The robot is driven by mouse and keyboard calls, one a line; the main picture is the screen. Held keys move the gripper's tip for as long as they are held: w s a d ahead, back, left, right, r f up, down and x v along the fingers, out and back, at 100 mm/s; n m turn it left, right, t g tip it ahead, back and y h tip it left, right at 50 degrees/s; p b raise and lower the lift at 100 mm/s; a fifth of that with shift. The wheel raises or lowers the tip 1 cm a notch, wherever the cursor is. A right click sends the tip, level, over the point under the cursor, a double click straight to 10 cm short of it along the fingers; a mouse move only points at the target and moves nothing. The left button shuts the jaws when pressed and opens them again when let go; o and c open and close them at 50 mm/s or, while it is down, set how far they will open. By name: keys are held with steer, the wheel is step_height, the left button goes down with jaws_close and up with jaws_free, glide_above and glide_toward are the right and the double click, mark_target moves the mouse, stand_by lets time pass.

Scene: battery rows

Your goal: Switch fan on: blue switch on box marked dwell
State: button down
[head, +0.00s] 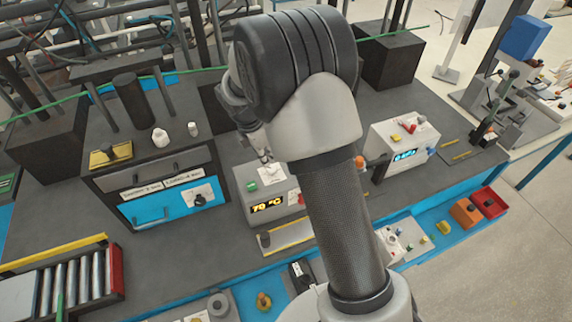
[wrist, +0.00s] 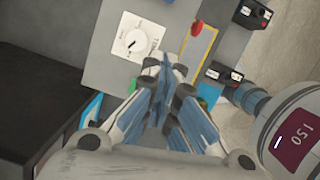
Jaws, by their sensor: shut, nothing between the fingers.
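My gripper (wrist: 165,72) is shut and empty in the wrist view, with its fingertips over a grey box (wrist: 105,65) that has a white dial plate (wrist: 137,42) on top. I cannot tell whether the tips touch it. In the head view my arm hides most of the gripper. A grey box with a yellow "70 °C" display (head: 268,206) is left of my arm. A pale box with a blue-lit display (head: 405,156) is right of it, with a blue knob-like part (head: 431,152) at its right side. No "dwell" marking is readable, and I cannot identify the blue switch.
A red button (wrist: 197,27) and black switch blocks (wrist: 224,74) lie right of the dial in the wrist view. In the head view, a blue-fronted drawer unit (head: 160,207) stands left; orange and red bins (head: 466,213) lie right.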

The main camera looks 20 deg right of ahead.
mark_target(279, 181)
steer(key=shift+f, duration=0.1)
steer(key=b+x, duration=0.1)
steer(key=x, duration=0.9)
steer(key=shift+f, duration=0.15)
steer(key=d, duration=0.3)
steer(key=shift+w+d+r, duration=0.25)
steer(key=shift+w+r, duration=0.05)
steer(key=shift+w, duration=0.05)
steer(key=shift+d, duration=0.25)
